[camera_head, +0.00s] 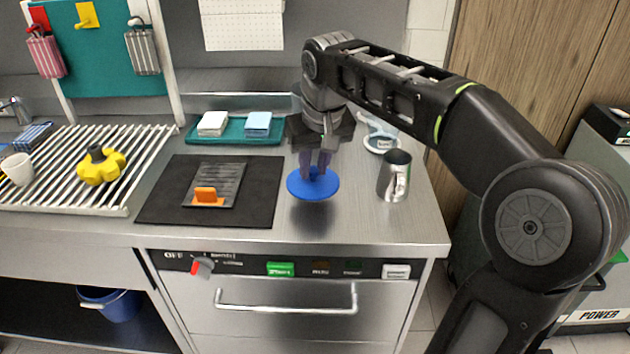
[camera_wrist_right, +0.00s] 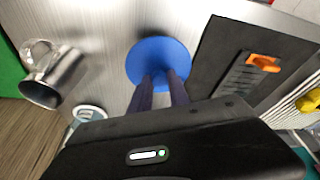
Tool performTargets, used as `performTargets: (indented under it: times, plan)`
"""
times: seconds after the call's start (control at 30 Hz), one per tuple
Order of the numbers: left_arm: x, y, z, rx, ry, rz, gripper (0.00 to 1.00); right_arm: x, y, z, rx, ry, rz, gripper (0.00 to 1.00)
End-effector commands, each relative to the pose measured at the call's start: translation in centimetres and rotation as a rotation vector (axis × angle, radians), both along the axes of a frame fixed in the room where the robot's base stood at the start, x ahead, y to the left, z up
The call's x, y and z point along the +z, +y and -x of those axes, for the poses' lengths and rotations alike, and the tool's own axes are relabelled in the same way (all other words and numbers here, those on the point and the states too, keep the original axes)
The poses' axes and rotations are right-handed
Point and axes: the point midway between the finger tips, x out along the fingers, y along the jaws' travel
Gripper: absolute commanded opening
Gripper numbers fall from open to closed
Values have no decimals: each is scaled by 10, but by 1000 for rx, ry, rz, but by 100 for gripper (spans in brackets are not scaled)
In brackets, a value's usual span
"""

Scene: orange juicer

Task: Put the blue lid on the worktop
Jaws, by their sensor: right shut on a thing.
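The blue lid (camera_head: 313,187) is a round disc over the steel worktop (camera_head: 345,222), between the black mat and the metal cup. My right gripper (camera_head: 316,168) comes down from above and is shut on the lid's middle. In the right wrist view the lid (camera_wrist_right: 157,62) lies beyond the fingertips of my right gripper (camera_wrist_right: 164,82), with the worktop behind it. A shadow shows just below the lid; I cannot tell whether it touches the worktop. The gripper hides the lid's centre. My left gripper is not in view.
A metal cup (camera_head: 394,176) stands right of the lid. A black mat (camera_head: 160,205) with a grey and orange tool lies left. A green tray (camera_head: 232,137) with cloths is behind. A drying rack (camera_head: 60,185) holds a yellow knob-like part. Worktop in front of the lid is clear.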

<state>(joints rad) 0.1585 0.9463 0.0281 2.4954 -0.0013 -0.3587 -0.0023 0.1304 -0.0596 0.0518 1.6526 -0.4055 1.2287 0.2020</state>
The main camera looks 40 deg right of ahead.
Motion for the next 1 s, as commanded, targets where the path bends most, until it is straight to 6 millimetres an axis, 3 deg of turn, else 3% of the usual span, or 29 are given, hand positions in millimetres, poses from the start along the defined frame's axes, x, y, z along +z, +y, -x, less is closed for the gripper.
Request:
performTargets:
  times: [0.17, 0.43, 0.87, 0.9, 1.0]
  plan:
    - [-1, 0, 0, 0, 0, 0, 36, -2, 0, 0, 0, 0, 0, 0]
    - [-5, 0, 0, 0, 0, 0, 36, -35, 0, 0, 0, 1, 0, 0]
    - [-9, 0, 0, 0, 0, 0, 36, -42, 0, 0, 0, 0, 0, 0]
    - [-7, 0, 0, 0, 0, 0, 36, -40, 0, 0, 0, 0, 0, 25]
    - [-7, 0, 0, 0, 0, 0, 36, -40, 0, 0, 0, 0, 0, 33]
